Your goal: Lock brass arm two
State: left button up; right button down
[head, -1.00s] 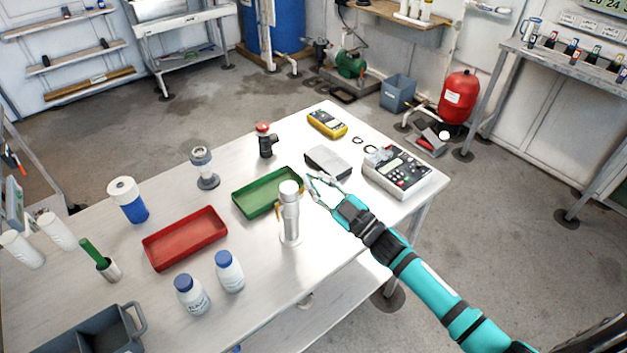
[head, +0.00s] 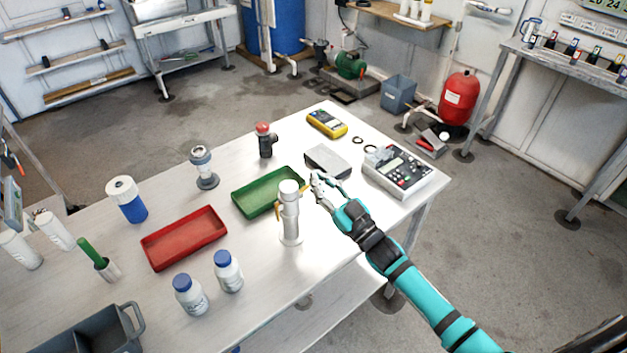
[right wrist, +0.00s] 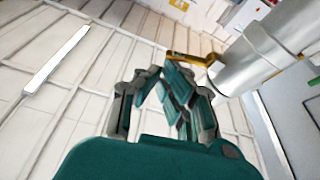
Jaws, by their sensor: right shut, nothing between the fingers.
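The silver cylindrical fitting (head: 290,220) stands upright on the white table, and its upper part shows large in the right wrist view (right wrist: 262,58). One brass arm (head: 306,187) sticks out from its upper right side, toward my right gripper. That arm also shows in the right wrist view (right wrist: 193,58), level with the fingertips. Another brass arm (head: 278,212) hangs down along the left side. My right gripper (head: 318,181) is shut and empty, just right of the fitting's top. I cannot tell whether its fingertips touch the brass arm. My left gripper is out of view.
A green tray (head: 244,211) is close behind the fitting. A red tray (head: 150,257) and white bottles with blue caps (head: 228,277) stand to its left. A grey box (head: 325,160) and a control box (head: 398,188) lie behind my right gripper.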

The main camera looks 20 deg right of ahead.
notch_tip(320, 180, down, 7)
jog(key=m+h+p, duration=0.2)
jog(key=m+h, duration=0.6)
jog(key=m, duration=1.2)
jog(key=shift+m+g, duration=0.3)
jog(key=shift+g, duration=0.1)
jog(key=shift+r, duration=0.15)
